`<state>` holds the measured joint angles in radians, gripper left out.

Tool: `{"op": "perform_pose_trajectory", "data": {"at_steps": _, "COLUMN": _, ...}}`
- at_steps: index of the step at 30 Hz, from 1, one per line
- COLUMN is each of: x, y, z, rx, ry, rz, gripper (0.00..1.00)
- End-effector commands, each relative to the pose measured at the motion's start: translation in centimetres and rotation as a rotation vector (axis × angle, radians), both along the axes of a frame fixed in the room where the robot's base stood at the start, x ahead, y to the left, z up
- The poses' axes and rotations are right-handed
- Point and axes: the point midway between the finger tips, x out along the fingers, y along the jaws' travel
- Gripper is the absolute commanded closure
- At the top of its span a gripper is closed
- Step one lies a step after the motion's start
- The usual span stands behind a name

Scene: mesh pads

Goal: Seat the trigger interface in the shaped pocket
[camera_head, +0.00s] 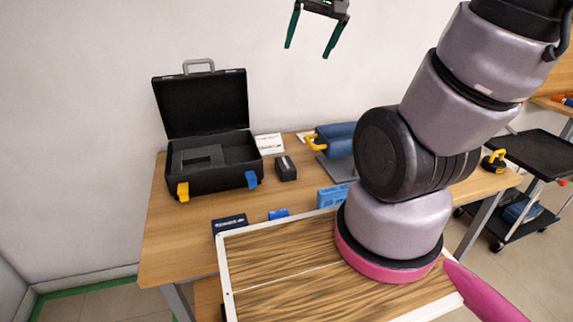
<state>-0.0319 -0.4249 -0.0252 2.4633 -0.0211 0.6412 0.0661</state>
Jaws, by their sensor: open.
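An open black case (212,178) stands on the table at the left, its lid raised. Its dark foam holds a shaped pocket (198,158), which looks empty. A small black box-like device (286,168) sits on the table just right of the case; it may be the trigger interface, but I cannot tell for sure. My gripper (308,49) is high at the top of the view, in front of the wall. Its two green-edged fingers are spread with nothing between them. It is apart from the case and the device.
A dark blue box (230,223), a small blue item (278,214) and a light blue box (332,196) lie along the table's front. A white card (268,144) and a blue tool with a yellow handle (338,138) stand behind. My arm hides the table's right part.

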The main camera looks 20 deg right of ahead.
Motion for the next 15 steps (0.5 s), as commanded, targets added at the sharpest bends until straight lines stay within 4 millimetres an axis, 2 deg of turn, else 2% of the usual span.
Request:
{"op": "perform_pose_trajectory", "data": {"at_steps": 1, "x": 1.7, "y": -0.2, "z": -1.8, "rx": -0.019, "ry": 0.023, "rz": 0.008, "gripper": 0.0}}
{"op": "perform_pose_trajectory", "data": {"at_steps": 6, "x": 6.5, "y": -0.8, "z": -7.2, "rx": -0.084, "ry": 0.055, "rz": 0.039, "gripper": 0.0}}
{"op": "perform_pose_trajectory", "data": {"at_steps": 11, "x": 10.1, "y": -0.9, "z": -13.3, "rx": -0.138, "ry": 0.082, "rz": 0.082, "gripper": 0.0}}
{"op": "perform_pose_trajectory", "data": {"at_steps": 15, "x": 12.3, "y": -0.9, "z": -19.3, "rx": -0.178, "ry": 0.105, "rz": 0.13, "gripper": 0.0}}
